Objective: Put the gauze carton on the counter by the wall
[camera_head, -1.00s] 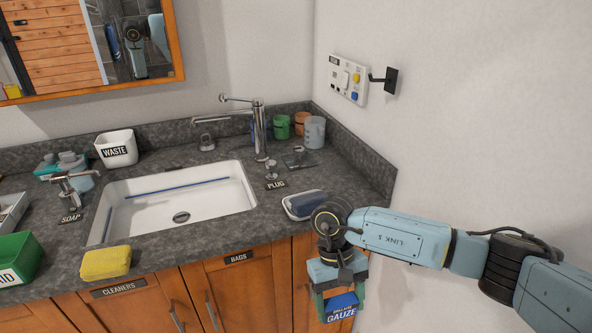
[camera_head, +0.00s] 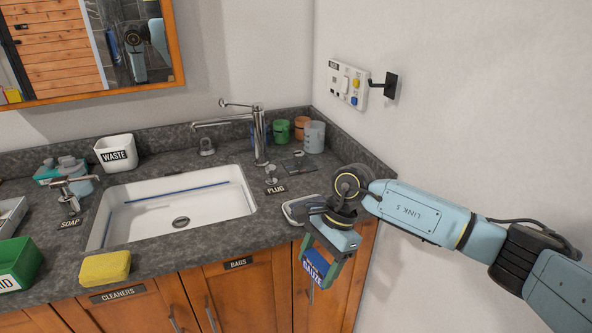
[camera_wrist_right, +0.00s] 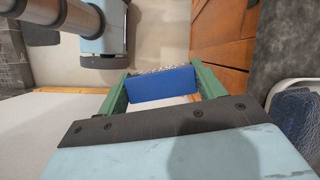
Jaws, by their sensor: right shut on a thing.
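The blue gauze carton (camera_head: 318,268), with a white label reading GAUZE, is held between the green fingers of my right gripper (camera_head: 322,265). It hangs tilted in front of the wooden cabinet doors, below the counter's front edge. In the right wrist view the carton (camera_wrist_right: 162,85) sits between both fingers. The dark grey counter (camera_head: 272,222) runs along the back wall and the right wall, around a white sink. My left gripper is not in view.
A soap dish (camera_head: 297,207) is close behind my right wrist, partly hidden. A yellow sponge (camera_head: 105,267) lies at the front edge. Several cups, including a grey one (camera_head: 314,136), fill the back corner. A faucet (camera_head: 259,135) and waste bin (camera_head: 116,152) stand behind the sink (camera_head: 240,193).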

